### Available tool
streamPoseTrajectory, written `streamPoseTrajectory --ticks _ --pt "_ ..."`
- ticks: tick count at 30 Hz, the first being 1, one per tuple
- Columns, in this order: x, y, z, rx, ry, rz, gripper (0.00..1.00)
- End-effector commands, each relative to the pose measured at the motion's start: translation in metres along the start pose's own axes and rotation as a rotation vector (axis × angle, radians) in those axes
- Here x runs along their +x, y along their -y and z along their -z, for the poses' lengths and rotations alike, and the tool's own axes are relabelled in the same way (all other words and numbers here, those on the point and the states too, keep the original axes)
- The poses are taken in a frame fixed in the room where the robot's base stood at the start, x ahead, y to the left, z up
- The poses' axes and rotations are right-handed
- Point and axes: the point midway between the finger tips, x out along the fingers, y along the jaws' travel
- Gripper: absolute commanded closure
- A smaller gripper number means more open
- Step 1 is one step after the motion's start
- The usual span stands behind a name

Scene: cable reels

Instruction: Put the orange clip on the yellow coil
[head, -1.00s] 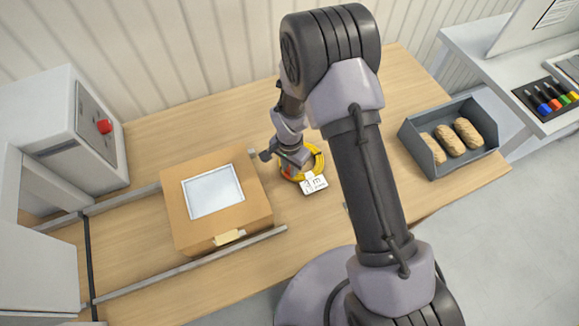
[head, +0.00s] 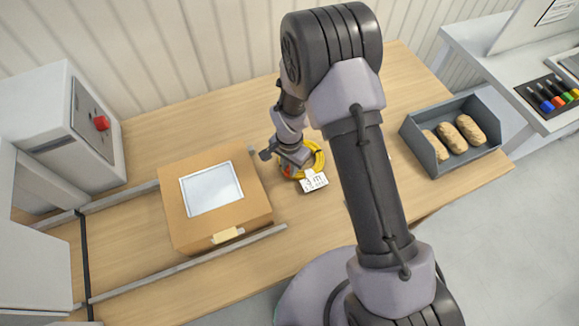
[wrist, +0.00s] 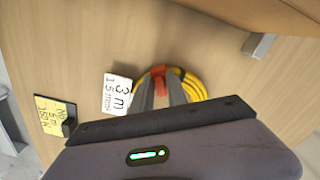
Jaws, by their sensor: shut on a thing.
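The yellow coil (head: 316,158) lies on the wooden table, right of the cardboard box; it also shows in the wrist view (wrist: 193,84). My gripper (head: 282,164) is at the left part of the coil. In the wrist view my gripper (wrist: 162,88) has its two fingers shut on the orange clip (wrist: 160,72), which is at the coil's near-left edge. I cannot tell whether the clip encloses the coil's strands. A white tag (wrist: 118,93) marked "3 m" lies beside the coil.
A cardboard box (head: 245,219) with a pale top panel stands left of the coil, between metal rails (head: 190,266). A grey bin (head: 430,163) with several brown rolls is at the right. The table between coil and bin is partly hidden by my arm.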

Motion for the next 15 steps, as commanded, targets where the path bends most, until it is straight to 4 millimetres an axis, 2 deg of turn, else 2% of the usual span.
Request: streamPoseTrajectory --ticks 1,9,10,13,15 --pt "0.0050 -0.0015 -0.0011 -0.001 0.002 -0.003 1.00" --pt "0.0064 -0.0032 -0.0024 -0.001 0.005 -0.008 1.00" --pt "0.0067 -0.0034 -0.0025 -0.001 0.006 -0.008 0.79" --pt "0.0074 -0.0041 -0.0030 -0.001 0.007 -0.010 0.60" --pt "0.0079 -0.0046 -0.0033 -0.001 0.008 -0.011 0.56"
